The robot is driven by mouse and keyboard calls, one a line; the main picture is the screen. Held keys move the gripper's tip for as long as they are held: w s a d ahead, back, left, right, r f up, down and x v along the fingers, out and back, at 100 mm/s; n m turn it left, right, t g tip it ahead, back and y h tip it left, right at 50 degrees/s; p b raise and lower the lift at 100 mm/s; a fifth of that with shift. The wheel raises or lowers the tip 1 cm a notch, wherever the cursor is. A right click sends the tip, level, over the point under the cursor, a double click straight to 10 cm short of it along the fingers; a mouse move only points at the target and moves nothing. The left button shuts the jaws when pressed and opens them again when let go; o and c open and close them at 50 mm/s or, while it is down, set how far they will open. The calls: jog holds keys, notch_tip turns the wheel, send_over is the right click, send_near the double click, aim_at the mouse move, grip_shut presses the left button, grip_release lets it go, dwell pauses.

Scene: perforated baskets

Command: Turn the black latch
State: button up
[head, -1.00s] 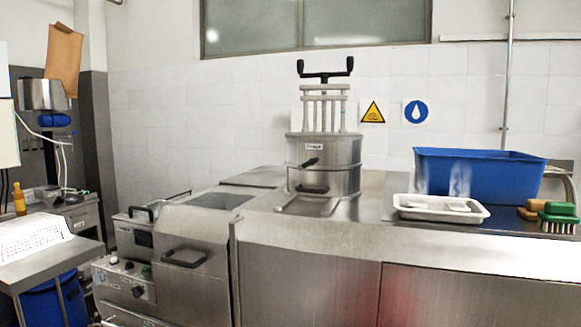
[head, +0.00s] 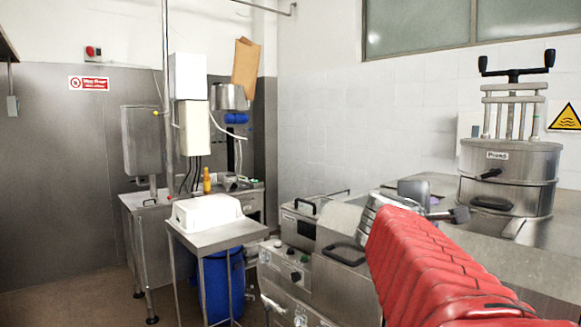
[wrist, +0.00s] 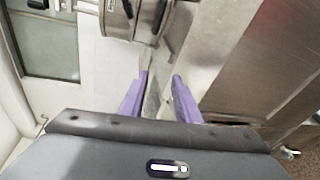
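A steel press (head: 508,180) stands on the counter at the right of the head view. A small black latch (head: 490,173) sticks out from its upper front, and a black curved handle (head: 492,203) sits lower down. Part of the press drum (wrist: 115,20) shows upside down at the top of the wrist view, with dark fittings on it. My gripper (wrist: 160,84) has two purple fingers spread apart with nothing between them, short of the press. In the head view my red arm reaches toward the counter, left of the press.
A low steel unit (head: 345,278) with black handles and knobs stands in front of the counter. Floor is open at lower left.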

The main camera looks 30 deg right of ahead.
aim_at(491, 174)
jog(key=s+d+r+n+g+h, duration=0.2)
jog(key=s+d+r+h, duration=0.1)
jog(key=s+d+r, duration=0.2)
jog(key=shift+s+d+r, duration=0.3)
jog(key=shift+d+r, duration=0.65)
jog(key=shift+d, duration=0.25)
jog(key=shift+w+d, duration=0.4)
jog(key=shift+d, duration=1.85)
jog(key=shift+w+d, duration=0.35)
jog(key=shift+d, duration=1.95)
jog(key=shift+w+d, duration=0.4)
jog(key=shift+d, duration=1.85)
jog(key=shift+c, duration=0.2)
grip_shut()
